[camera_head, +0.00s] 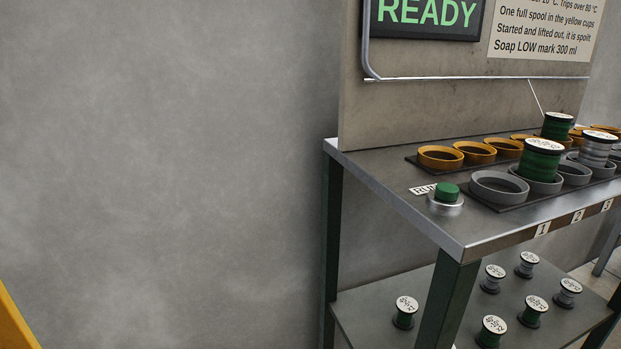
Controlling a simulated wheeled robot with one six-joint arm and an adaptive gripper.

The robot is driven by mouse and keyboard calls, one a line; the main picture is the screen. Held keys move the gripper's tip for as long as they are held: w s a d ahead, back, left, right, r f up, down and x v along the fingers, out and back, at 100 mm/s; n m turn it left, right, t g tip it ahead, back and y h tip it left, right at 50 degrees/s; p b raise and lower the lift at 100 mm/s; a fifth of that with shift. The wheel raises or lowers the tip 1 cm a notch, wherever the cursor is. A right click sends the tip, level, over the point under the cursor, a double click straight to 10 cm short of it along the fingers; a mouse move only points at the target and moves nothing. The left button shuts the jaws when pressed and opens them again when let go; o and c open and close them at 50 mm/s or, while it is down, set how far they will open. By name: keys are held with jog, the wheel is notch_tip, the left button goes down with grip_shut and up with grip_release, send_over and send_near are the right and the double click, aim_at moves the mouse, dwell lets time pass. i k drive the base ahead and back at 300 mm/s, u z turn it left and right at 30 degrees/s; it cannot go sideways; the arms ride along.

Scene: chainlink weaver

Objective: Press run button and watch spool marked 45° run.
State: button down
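The run button (447,192) is a green cap on a round metal base near the left front corner of the metal bench; a small label (423,190) beside it is only partly readable. A green spool (541,160) stands in a grey cup, another green spool (557,127) stands behind it, and a grey-white spool (598,149) stands to the right. The marks on their tops are too small to read, so I cannot tell which is 45°. A display (427,12) reads READY in green. My gripper is not in view.
The bench (405,199) holds a row of yellow cups (440,157) behind grey cups (499,188). Several spools stand on the lower shelf (375,319). A notice (543,30) hangs on the back panel. The wall (160,170) fills the left; a yellow edge (14,322) shows lower left.

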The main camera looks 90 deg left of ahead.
aim_at(449, 192)
jog(key=k, duration=0.9)
jog(key=u, duration=1.45)
